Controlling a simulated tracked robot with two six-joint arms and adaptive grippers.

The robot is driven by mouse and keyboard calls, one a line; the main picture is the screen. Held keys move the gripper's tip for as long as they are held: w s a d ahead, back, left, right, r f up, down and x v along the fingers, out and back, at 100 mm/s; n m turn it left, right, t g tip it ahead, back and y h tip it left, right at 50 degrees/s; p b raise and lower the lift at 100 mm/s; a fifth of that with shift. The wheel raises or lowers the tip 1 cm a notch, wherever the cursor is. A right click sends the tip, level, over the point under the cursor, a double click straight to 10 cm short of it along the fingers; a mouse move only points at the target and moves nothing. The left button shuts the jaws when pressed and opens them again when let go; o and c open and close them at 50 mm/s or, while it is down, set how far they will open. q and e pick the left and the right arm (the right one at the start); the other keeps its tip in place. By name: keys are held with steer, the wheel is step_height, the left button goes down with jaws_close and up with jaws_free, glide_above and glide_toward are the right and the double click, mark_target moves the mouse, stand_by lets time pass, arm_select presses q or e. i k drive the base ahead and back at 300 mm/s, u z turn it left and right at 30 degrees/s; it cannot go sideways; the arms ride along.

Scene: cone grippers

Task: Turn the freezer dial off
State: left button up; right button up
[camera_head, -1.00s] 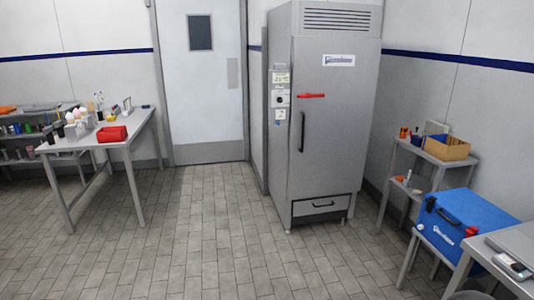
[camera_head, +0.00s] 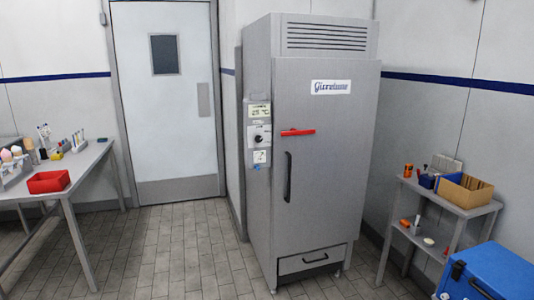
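A tall grey freezer (camera_head: 330,190) stands in the middle of the head view, its door shut. A round dark dial (camera_head: 258,139) sits on a pale panel on the freezer's left front strip, between a display (camera_head: 259,111) above and a small label (camera_head: 260,157) below. The dial is too small to tell its setting. A red handle (camera_head: 297,132) juts from the door to the right of the dial. A black vertical handle (camera_head: 288,177) is lower on the door. Neither of my grippers is in view.
A table with a red tray (camera_head: 48,182) and small items stands at the left. A shelf with a cardboard box (camera_head: 463,190) and a blue cooler (camera_head: 490,275) are at the right. The tiled floor (camera_head: 185,255) before the freezer is clear.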

mark_target(259, 139)
steer(key=z, duration=0.1)
steer(key=i, duration=0.5)
steer(key=z, duration=0.55)
steer(key=i, duration=1.9)
steer(key=u, duration=0.65)
